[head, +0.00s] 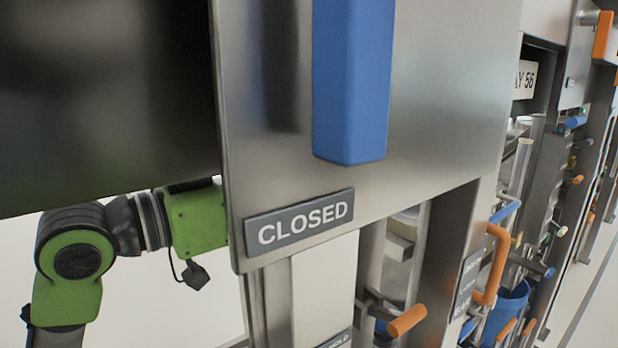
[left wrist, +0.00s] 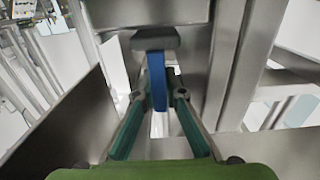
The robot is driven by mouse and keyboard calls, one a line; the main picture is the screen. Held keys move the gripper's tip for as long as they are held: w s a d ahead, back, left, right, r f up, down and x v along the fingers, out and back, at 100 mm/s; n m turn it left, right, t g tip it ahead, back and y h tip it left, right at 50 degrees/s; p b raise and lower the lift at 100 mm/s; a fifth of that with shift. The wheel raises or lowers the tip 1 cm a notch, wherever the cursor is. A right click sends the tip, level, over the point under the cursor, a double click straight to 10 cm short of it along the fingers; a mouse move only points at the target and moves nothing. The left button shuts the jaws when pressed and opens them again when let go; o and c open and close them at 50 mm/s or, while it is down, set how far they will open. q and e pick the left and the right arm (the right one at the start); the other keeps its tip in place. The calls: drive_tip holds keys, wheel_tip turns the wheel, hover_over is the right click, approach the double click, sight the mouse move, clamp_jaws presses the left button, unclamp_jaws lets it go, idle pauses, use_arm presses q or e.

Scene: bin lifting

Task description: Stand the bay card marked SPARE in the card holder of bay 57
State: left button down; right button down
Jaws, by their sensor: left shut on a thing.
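My left arm comes in from the left in the head view, and its gripper is hidden there behind a steel panel marked CLOSED (head: 440,110). In the left wrist view my left gripper (left wrist: 158,97) has its two green fingers on either side of a narrow blue bar-like part (left wrist: 157,78) and is shut on it. The blue part hangs below a grey block (left wrist: 156,39); whether it is a handle I cannot tell for sure. I see no card marked SPARE, no card holder and no bay 57 sign. My right gripper is not in view.
The steel panel carries a big blue handle (head: 352,80) and fills the middle of the head view. Steel walls crowd my left gripper.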

sight(313, 213)
use_arm(q)
drive_tip(key=p+x, duration=0.1)
drive_tip(key=x, duration=0.1)
drive_tip(key=shift+w+d, duration=0.15)
drive_tip(key=shift+d, duration=0.2)
drive_tip(key=shift+d+f, duration=0.1)
drive_tip(key=shift+f, duration=0.15)
drive_tip(key=shift+a, duration=0.25)
drive_tip(key=shift+f, duration=0.1)
drive_tip(key=c, duration=2.4)
unclamp_jaws()
drive_tip(key=shift+d+f, duration=0.1)
drive_tip(key=shift+o, duration=0.2)
